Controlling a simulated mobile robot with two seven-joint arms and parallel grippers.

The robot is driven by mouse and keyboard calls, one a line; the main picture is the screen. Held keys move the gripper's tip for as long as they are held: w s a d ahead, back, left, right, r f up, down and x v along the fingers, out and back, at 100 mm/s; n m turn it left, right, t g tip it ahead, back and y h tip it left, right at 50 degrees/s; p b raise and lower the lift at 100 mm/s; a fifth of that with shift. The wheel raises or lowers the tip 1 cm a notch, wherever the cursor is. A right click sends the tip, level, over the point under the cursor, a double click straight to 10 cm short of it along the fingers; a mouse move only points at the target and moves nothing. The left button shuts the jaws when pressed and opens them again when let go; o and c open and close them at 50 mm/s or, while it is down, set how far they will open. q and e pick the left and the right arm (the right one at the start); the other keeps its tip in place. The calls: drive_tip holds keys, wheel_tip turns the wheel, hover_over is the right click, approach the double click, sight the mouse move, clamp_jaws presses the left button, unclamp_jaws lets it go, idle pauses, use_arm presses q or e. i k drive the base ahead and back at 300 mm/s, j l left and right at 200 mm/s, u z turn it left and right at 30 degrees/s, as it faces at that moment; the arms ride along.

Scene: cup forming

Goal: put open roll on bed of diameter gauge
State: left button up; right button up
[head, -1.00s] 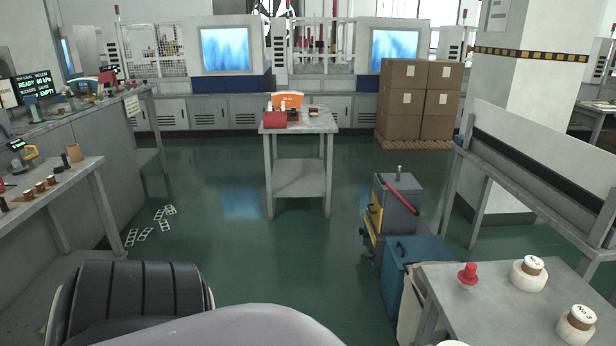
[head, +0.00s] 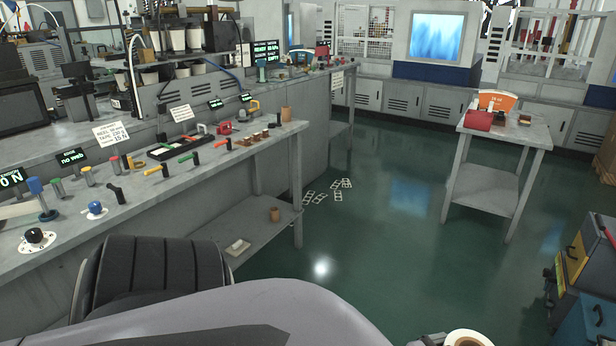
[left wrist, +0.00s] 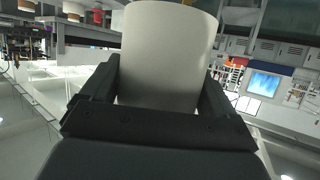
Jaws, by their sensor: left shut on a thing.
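My left gripper (left wrist: 160,92) is shut on a pale off-white roll (left wrist: 168,45), with a dark finger on each side of it. The roll also shows at the bottom edge of the head view (head: 467,338), end up, with a pale ring around a brown core. Most of it is cut off there. No bed is clearly visible. My right gripper is not in view.
The long grey bench (head: 70,238) on the left carries coloured knobs, levers, signs and small brown cups. A small grey table (head: 500,135) stands at the right. The green floor (head: 380,230) between is clear, apart from flat white frames.

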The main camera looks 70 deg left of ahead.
sight(210, 130)
drive_tip(key=u, duration=1.1)
drive_tip(key=i+j+u, duration=0.1)
drive_tip(key=i+u, duration=0.45)
drive_tip(key=i+j+z, duration=0.1)
drive_tip(key=i+z, duration=0.25)
drive_tip(key=i, duration=0.7)
drive_tip(key=i+z, duration=0.15)
drive_tip(key=i, duration=0.85)
drive_tip(key=i+u, duration=0.3)
drive_tip(key=i, duration=0.7)
drive_tip(key=i+l+u, duration=0.15)
drive_tip(key=i+u, duration=0.2)
drive_tip(key=i, duration=0.65)
drive_tip(key=i+u, duration=0.15)
drive_tip(key=u, duration=0.25)
drive_tip(key=i+l+u, duration=0.1)
drive_tip(key=u, duration=0.35)
drive_tip(key=i+u, duration=0.1)
drive_tip(key=u, duration=1)
